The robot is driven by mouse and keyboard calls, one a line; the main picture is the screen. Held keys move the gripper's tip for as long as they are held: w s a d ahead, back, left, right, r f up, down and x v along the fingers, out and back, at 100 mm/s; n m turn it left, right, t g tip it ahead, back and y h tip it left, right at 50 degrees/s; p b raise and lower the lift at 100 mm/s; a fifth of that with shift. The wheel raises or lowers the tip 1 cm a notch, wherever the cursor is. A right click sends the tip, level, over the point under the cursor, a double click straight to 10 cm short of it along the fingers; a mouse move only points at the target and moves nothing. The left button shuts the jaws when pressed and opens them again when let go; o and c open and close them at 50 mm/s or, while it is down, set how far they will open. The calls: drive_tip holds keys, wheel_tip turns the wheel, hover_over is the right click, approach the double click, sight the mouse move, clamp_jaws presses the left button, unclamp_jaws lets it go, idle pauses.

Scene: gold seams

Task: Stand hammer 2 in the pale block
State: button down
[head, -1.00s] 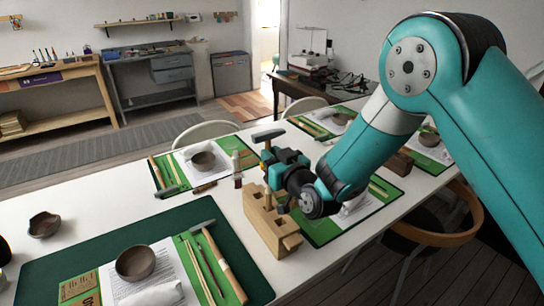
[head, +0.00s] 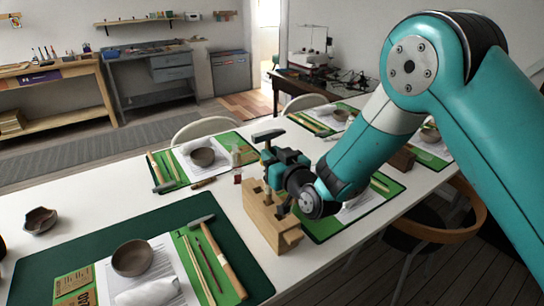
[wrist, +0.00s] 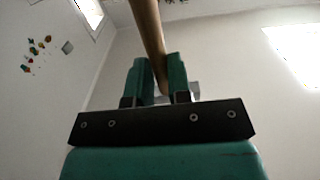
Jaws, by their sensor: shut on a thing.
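A hammer (head: 268,136) is held upright in my gripper (head: 266,170), its grey head above the jaws. In the wrist view its wooden handle (wrist: 148,35) runs between the two teal fingers (wrist: 158,80). The pale wooden block (head: 262,222) stands on the white table just below my gripper. The handle's lower part is near the block's top; I cannot tell whether its end is inside a hole. Something dark at the block's right top is partly hidden by my wrist.
Another hammer (head: 222,258) lies on the near green mat (head: 60,240) beside a bowl (head: 132,258). A further hammer (head: 163,186) lies on the far-left mat. A small red-labelled bottle (head: 237,178) stands behind the block. A chair (head: 450,230) is at right.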

drive_tip(key=shift+f+b, duration=1.05)
drive_tip(key=c, duration=1)
unclamp_jaws()
drive_tip(key=b+v, duration=0.9)
drive_tip(key=b, duration=0.1)
idle(0.3)
